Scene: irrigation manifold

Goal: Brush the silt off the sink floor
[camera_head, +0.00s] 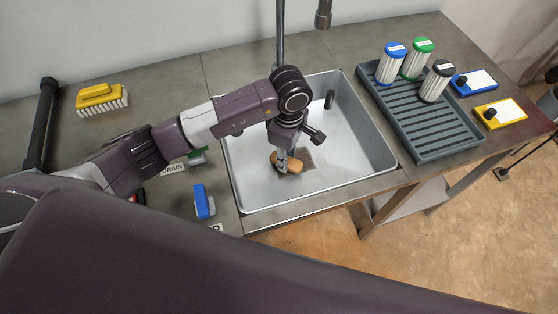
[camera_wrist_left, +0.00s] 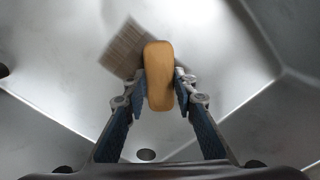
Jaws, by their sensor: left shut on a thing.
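The grey metal sink (camera_head: 355,150) is set into the counter. My left gripper (camera_head: 283,164) points down into it, shut on a tan, rounded wooden-looking block (camera_head: 291,162), probably a brush body. In the left wrist view, the block (camera_wrist_left: 158,75) sits between the two fingertips of the gripper (camera_wrist_left: 159,80). A squarish, streaked brown-grey patch (camera_head: 308,158), which looks like the silt, shows on the sink floor beside the block; it is also in the left wrist view (camera_wrist_left: 124,48). Whether the block's underside touches the floor is hidden.
A yellow brush (camera_head: 100,97) rests on the left counter. A blue-handled item (camera_head: 203,202) lies left of the sink, near a DRAIN label (camera_head: 173,169). A ribbed grey tray (camera_head: 420,120) with blue-, green- and black-capped cartridges is at right. A tap (camera_head: 323,14) hangs above.

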